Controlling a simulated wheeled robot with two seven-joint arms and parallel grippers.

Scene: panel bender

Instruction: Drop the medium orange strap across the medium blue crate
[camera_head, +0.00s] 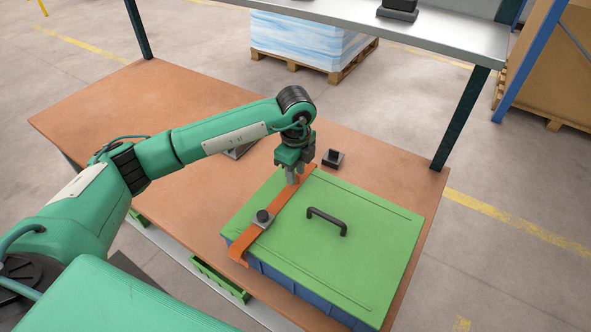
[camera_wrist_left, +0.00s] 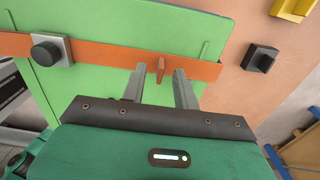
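The blue crate (camera_head: 279,281) stands on the brown table under a green lid (camera_head: 355,255). The orange strap (camera_head: 287,211) lies across the lid left of its black handle, its near end bent down over the front edge. A grey block with a black knob (camera_head: 263,217) sits on the strap; it also shows in the left wrist view (camera_wrist_left: 47,50). My left gripper (camera_head: 294,179) is at the strap's far part. In the left wrist view its fingers (camera_wrist_left: 160,75) stand apart on either side of an upright orange tab (camera_wrist_left: 160,69), with gaps visible. My right gripper is out of view.
A small dark block (camera_head: 333,158) stands on the table just behind the lid. A grey flat piece (camera_head: 240,150) lies partly behind my left arm. A shelf (camera_head: 420,35) on dark posts spans the table's back. The table's far left is clear.

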